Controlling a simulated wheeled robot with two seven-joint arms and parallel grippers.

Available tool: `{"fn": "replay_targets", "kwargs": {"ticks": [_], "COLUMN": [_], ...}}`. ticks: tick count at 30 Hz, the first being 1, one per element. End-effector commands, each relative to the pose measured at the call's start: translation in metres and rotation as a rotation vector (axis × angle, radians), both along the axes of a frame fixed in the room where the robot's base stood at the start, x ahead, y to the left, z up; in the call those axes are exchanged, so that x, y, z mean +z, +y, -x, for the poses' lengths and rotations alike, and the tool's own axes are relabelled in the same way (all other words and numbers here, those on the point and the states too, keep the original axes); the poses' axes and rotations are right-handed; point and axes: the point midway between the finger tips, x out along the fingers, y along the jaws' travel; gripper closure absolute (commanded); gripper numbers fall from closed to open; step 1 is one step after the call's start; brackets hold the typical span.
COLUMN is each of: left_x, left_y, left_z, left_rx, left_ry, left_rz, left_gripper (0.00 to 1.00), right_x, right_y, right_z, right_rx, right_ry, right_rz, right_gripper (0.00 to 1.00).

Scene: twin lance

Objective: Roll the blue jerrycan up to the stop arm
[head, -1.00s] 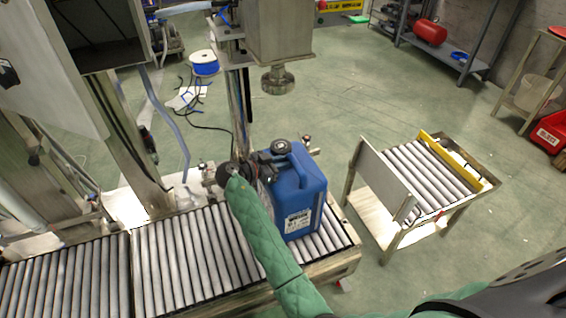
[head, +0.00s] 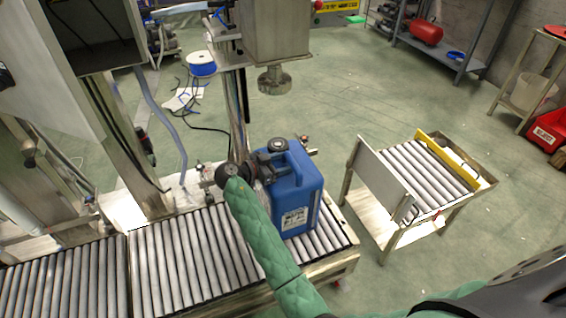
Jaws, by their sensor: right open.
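The blue jerrycan (head: 300,190) stands upright on the roller conveyor (head: 180,262), near its right end. It has a dark cap, a top handle and a white label facing me. My right arm, in a green quilted sleeve, reaches up from the bottom right. Its dark gripper (head: 262,165) is open at the upper left side of the jerrycan. I cannot tell whether the fingers touch it, as the wrist partly hides them. Small metal fittings with knobs (head: 304,140) show behind the jerrycan; I cannot tell which part is the stop arm. My left gripper is not in view.
A filling head (head: 275,80) hangs from a column behind the jerrycan. A separate roller stand (head: 430,178) with a grey plate and yellow bar stands right of the conveyor, with a floor gap between.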

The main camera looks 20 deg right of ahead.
Motion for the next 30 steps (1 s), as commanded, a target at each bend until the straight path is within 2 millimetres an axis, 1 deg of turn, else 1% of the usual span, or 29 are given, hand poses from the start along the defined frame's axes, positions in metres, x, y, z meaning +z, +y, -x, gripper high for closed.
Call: {"fn": "replay_targets", "kwargs": {"ticks": [1, 12, 13, 15, 16, 30], "left_x": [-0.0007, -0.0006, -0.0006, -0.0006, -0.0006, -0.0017], "left_y": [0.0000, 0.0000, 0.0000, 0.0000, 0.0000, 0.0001], "left_z": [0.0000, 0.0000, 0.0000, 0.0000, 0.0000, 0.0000], "left_rx": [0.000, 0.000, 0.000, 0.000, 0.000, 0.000], "left_ry": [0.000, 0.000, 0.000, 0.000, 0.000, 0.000], "left_rz": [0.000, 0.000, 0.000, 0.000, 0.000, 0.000], "left_gripper": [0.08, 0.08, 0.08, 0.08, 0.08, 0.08], "right_x": [-0.0040, -0.0031, -0.0030, -0.0029, -0.0029, -0.0018], "right_y": [0.0004, 0.0007, 0.0007, 0.0007, 0.0007, -0.0016], "right_z": [0.0005, 0.0002, 0.0001, 0.0001, 0.0001, -0.0017], "right_rx": [0.001, 0.002, 0.002, 0.002, 0.002, 0.001], "right_ry": [0.006, 0.004, 0.003, 0.003, 0.003, 0.002], "right_rz": [-0.003, -0.002, -0.002, -0.002, -0.002, -0.003], "right_gripper": [0.36, 0.36, 0.40, 0.27, 0.22, 0.21]}}
